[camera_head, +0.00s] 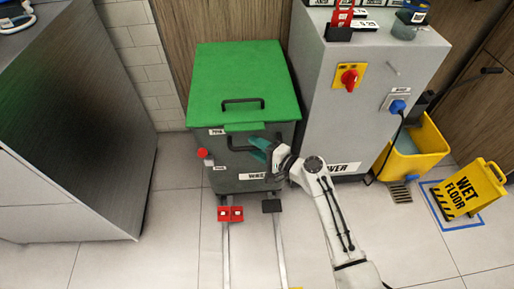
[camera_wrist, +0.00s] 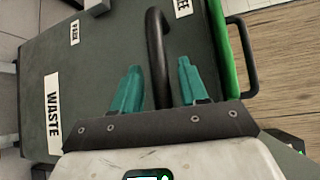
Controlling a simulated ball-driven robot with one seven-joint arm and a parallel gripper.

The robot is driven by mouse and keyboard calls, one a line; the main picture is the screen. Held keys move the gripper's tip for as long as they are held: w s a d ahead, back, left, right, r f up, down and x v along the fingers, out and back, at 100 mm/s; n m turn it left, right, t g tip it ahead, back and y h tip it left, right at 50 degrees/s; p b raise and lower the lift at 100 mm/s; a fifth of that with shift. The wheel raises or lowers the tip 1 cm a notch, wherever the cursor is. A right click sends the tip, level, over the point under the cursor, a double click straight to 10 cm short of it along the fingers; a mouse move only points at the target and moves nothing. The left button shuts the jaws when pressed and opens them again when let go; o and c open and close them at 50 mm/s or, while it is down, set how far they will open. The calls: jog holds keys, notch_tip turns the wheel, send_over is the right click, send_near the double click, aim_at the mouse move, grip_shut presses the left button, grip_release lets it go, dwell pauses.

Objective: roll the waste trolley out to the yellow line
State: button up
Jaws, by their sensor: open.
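The waste trolley (camera_head: 220,183) is a dark grey bin with a green lid (camera_head: 240,75). It stands between a metal cabinet and a grey machine, at the far end of two pale floor tracks (camera_head: 226,255). In the wrist view a black bar handle (camera_wrist: 157,60) stands out from its front, near a WASTE label (camera_wrist: 53,115). My gripper (camera_head: 262,150) is at the trolley's front. In the wrist view its teal fingers (camera_wrist: 157,78) are open, one on each side of the bar, with gaps. A bit of yellow (camera_head: 295,288), perhaps the line, shows at the bottom edge.
The metal cabinet (camera_head: 85,130) is at left, the grey machine (camera_head: 345,110) at right. A yellow bucket (camera_head: 415,150) and wet floor sign (camera_head: 470,190) stand further right.

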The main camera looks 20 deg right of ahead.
jog(key=shift+w, duration=0.1)
jog(key=shift+c, duration=0.4)
grip_shut()
